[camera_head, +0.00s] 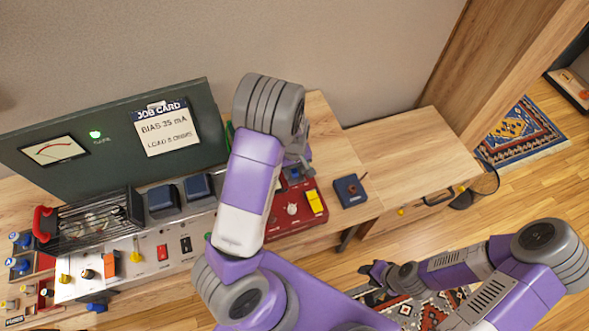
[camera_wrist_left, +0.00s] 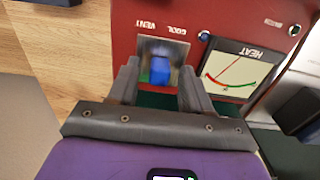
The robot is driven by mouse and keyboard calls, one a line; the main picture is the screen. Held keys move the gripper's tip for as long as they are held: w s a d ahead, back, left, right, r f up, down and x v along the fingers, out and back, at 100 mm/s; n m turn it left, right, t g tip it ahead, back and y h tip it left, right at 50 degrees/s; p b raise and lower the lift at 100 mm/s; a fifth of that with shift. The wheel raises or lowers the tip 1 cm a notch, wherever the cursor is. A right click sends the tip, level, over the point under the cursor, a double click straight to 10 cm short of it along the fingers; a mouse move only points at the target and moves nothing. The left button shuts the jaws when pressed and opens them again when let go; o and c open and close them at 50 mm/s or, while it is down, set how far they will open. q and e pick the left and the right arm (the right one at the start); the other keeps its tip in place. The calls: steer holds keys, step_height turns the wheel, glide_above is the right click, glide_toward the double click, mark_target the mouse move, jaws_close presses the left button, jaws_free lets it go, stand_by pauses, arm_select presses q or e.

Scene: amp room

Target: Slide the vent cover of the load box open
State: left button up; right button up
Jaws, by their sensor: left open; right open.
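The red load box (camera_head: 288,222) stands on the bench right of centre in the head view, partly hidden by my left arm. In the left wrist view the red panel (camera_wrist_left: 215,15) carries the words VENT and COOL. Below them, a blurred blue tab (camera_wrist_left: 160,70) sits in a pale metallic vent area (camera_wrist_left: 150,48). My left gripper (camera_wrist_left: 159,77) is open, with a finger at each side of the blue tab; I cannot tell whether they touch it. In the head view my right gripper (camera_head: 372,278) is open and empty, low over the floor and rug, away from the box.
A HEAT meter (camera_wrist_left: 238,70) is beside the vent. A green amp (camera_head: 105,140) with a job card (camera_head: 166,128) stands at the left, behind several knobs and switches. A small dark blue box (camera_head: 350,190) lies right of the load box. The bench farther right (camera_head: 405,150) is clear.

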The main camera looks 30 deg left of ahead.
arm_select(q)
jaws_close()
stand_by(0.3)
steer(key=w+d, duration=0.2)
steer(key=w+d+p, duration=0.1)
steer(key=w+d, duration=0.1)
steer(key=shift+w, duration=0.3)
jaws_free()
steer(key=shift+w, duration=0.1)
